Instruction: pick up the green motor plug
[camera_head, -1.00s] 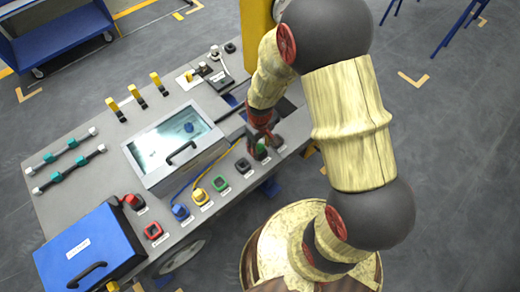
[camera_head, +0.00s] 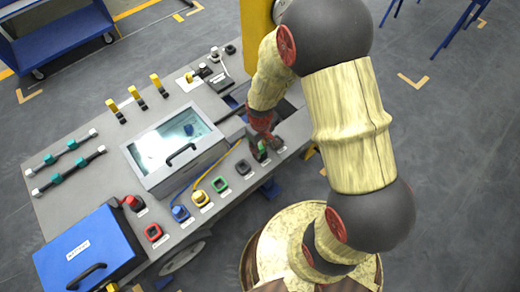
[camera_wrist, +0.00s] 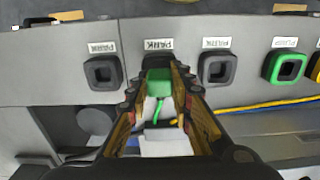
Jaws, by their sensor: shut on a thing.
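The green motor plug (camera_wrist: 158,82) sits between the jaws of my gripper (camera_wrist: 158,92) in the wrist view, with a short green lead hanging behind it. The jaws are shut on it from both sides. In the head view the plug (camera_head: 262,148) shows as a small green patch at the tip of my gripper (camera_head: 260,143), over the right part of the grey console. The fingers hide the socket at the plug's place, so I cannot tell whether the plug is clear of it.
Black sockets stand either side (camera_wrist: 104,72) (camera_wrist: 218,68) in the wrist view. A green-framed socket (camera_wrist: 286,66) is further right. In the head view, a yellow plug (camera_head: 200,197), a blue plug (camera_head: 180,213), a glass-lidded box (camera_head: 170,145) and a blue case (camera_head: 85,250) are on the console.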

